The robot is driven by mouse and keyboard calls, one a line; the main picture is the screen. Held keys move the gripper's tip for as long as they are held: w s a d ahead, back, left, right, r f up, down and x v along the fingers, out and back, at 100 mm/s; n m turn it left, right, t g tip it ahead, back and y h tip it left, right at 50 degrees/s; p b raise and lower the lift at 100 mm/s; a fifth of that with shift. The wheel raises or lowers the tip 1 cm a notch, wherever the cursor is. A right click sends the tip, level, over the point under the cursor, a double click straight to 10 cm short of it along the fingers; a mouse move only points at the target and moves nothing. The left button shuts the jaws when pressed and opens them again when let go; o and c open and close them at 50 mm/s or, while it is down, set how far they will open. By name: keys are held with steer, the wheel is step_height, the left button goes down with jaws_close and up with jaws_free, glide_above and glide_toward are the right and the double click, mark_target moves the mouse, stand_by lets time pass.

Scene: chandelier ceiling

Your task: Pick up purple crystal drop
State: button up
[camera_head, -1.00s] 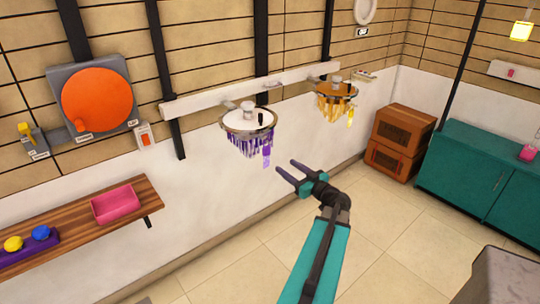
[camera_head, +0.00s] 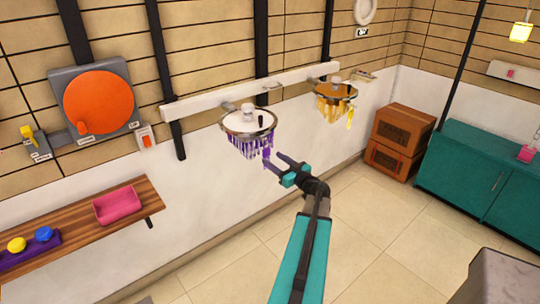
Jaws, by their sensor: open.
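A purple crystal drop (camera_head: 266,152) hangs at the lower right edge of the purple chandelier (camera_head: 248,122), below its ring of purple pendants. My gripper (camera_head: 272,160) is open, with its fingertips at the drop's lower part. The fingers overlap the drop in the picture, and its lower end is partly hidden. I cannot tell whether the drop sits between the fingers or whether they touch it.
A white rail (camera_head: 245,91) runs along the wall behind the chandeliers. An amber chandelier (camera_head: 335,92) hangs to the right. A wooden shelf (camera_head: 70,232) with a pink tray (camera_head: 117,206) is at left. The tiled floor below is clear.

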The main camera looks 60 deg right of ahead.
mark_target(268, 155)
steer(key=shift+w, duration=0.15)
steer(key=shift+p+x, duration=1.1)
steer(key=shift+x, duration=1.45)
steer(key=shift+d+f, duration=0.15)
steer(key=shift+c, duration=0.3)
steer(key=c, duration=1.1)
